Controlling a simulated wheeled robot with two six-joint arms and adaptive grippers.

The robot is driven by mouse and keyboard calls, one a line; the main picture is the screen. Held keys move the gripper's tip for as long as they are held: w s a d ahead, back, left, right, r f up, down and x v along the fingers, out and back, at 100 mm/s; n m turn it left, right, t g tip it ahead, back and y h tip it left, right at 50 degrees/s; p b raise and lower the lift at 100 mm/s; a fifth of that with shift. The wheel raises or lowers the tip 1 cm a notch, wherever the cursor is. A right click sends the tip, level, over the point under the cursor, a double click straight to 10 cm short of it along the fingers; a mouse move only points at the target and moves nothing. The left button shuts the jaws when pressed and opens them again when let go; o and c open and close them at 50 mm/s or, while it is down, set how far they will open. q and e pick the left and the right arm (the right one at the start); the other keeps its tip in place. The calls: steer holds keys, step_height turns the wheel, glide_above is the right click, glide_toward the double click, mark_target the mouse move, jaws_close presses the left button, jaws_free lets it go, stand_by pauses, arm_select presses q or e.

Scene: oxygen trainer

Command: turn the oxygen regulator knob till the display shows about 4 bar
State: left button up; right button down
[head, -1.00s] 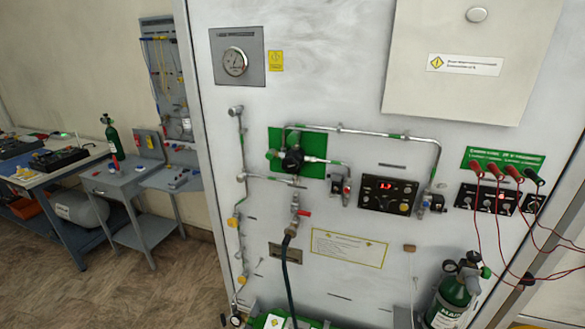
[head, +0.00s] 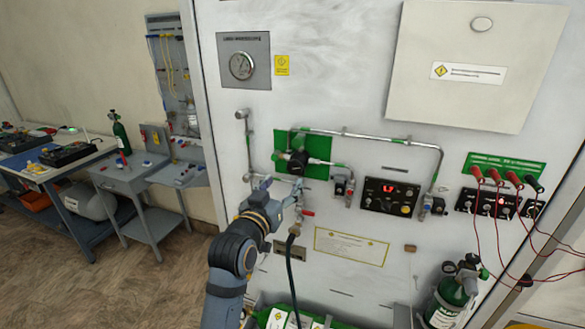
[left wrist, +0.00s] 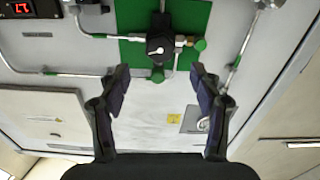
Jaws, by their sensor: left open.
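The black regulator knob (head: 297,162) sits in front of the green plate (head: 318,146) on the white panel. My left gripper (head: 281,187) is open and empty just below the knob in the head view. In the left wrist view the knob (left wrist: 159,46) lies beyond the gap between the two open fingers (left wrist: 160,73), and I see no contact. The red-lit display (head: 391,190) is on a black box right of the knob; its digits are too small to read surely. It also shows in the left wrist view (left wrist: 18,8). My right gripper is not in view.
Metal pipes (head: 385,139) run around the green plate. A valve with a red handle (head: 307,213) and a dark hose (head: 291,262) are close right of my left gripper. Red cables (head: 477,218) hang at the right.

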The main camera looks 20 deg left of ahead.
mark_target(294, 169)
arm_select(q)
steer(key=w+p, duration=0.2)
steer(key=w, duration=0.4)
steer(key=shift+w+d+r, duration=0.1)
steer(key=shift+w, duration=0.85)
steer(key=shift+c, duration=0.5)
steer(key=c, duration=1.1)
steer(key=shift+o, duration=0.2)
steer(key=shift+p, duration=0.3)
